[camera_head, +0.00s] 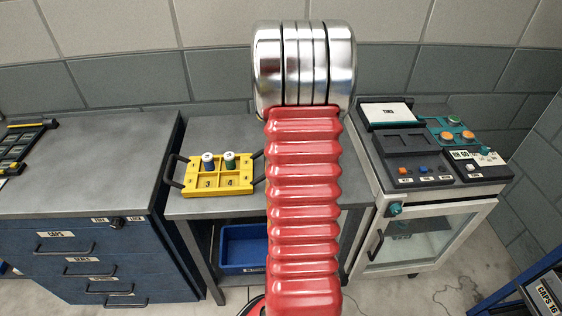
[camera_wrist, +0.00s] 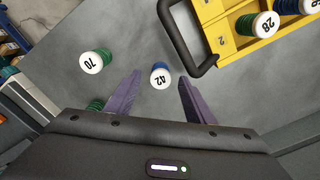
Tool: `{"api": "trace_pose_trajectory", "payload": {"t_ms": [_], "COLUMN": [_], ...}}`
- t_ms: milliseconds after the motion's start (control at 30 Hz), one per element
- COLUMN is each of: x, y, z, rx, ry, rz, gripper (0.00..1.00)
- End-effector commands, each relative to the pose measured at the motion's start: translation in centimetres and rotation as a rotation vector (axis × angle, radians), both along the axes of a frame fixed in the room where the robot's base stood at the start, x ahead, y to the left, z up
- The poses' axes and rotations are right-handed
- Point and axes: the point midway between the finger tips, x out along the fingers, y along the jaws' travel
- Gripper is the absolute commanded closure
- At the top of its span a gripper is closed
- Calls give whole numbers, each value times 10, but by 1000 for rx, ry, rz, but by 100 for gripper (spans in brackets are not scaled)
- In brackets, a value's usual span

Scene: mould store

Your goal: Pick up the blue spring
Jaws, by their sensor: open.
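A blue spring (camera_wrist: 161,72) with a white cap marked 42 stands on the grey table in the wrist view. My gripper (camera_wrist: 159,80) is open, with its purple fingers to either side of that spring in the picture and neither visibly touching it. I cannot tell how far above it the fingertips are. A second blue spring (camera_head: 208,161) stands in the yellow tray (camera_head: 190,197), beside a green spring (camera_head: 230,161). In the head view, my red arm hides the table where the loose spring stands, and my gripper does not show.
A green spring (camera_wrist: 95,61) capped 70 stands left of my fingers, with another green spring (camera_wrist: 96,104) partly hidden by my gripper. The tray's black handle (camera_wrist: 185,55) is close on the right. A control cabinet (camera_head: 435,150) stands right of the table, a drawer unit (camera_head: 85,255) left.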

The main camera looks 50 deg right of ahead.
Motion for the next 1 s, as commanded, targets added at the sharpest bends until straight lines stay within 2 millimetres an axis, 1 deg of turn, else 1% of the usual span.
{"api": "trace_pose_trajectory", "payload": {"t_ms": [33,100,200,767,1000], "x": [0,0,0,1,1], "y": [1,1,1,1,1], "z": [-9,-17,-24,-26,-26], "rx": [3,2,1,0,0], "ry": [2,2,1,0,0], "rz": [1,0,0,1,1], "gripper": [51,51,51,51,67]}}
